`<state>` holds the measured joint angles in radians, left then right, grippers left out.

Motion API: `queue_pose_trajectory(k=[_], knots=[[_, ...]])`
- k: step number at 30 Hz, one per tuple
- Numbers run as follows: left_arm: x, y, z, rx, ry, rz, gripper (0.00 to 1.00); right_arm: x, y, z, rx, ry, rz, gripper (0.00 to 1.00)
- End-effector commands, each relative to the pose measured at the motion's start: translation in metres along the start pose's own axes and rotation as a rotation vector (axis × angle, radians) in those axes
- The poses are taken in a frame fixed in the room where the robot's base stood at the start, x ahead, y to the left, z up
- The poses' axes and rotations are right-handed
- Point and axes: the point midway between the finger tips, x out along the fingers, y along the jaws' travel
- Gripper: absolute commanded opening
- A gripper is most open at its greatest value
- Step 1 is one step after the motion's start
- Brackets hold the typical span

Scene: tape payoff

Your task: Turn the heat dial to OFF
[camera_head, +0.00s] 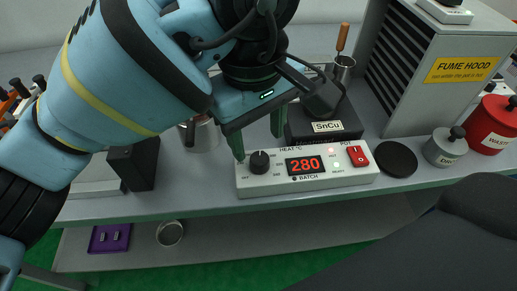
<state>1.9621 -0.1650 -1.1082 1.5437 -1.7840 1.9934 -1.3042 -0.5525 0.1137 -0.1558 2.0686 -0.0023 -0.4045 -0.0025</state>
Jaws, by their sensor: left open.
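The heat dial (260,161) is a black round knob at the left end of a white control box (350,179) on the bench. The dial's pointer direction is too small to tell. My left gripper (258,146) is open with its fingers pointing down, just above and around the dial's back edge. One green fingertip is left of the dial and the other is behind it to the right. I cannot tell whether either touches it. My right gripper is not in view.
A red rocker switch (358,156) is at the box's right end. Behind it stands a black SnCu pot (325,128), with a fume hood (435,75) at right. A metal jug (200,136) stands left. A black disc (397,159) and lidded canisters (445,148) are right.

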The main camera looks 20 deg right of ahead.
Motion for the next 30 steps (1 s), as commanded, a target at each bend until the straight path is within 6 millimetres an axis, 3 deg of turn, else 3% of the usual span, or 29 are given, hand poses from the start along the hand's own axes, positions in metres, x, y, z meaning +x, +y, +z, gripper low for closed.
queue_pose_trajectory(k=[9, 21, 30], knots=[[0.044, 0.000, 0.000, 0.001, -0.003, 0.000, 0.52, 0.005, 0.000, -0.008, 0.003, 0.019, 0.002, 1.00], [0.052, 0.000, 0.000, 0.000, 0.000, 0.001, 0.52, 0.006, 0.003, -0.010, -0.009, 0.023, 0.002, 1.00], [0.052, 0.000, 0.000, 0.000, 0.000, 0.001, 0.15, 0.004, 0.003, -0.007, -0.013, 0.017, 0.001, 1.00]])
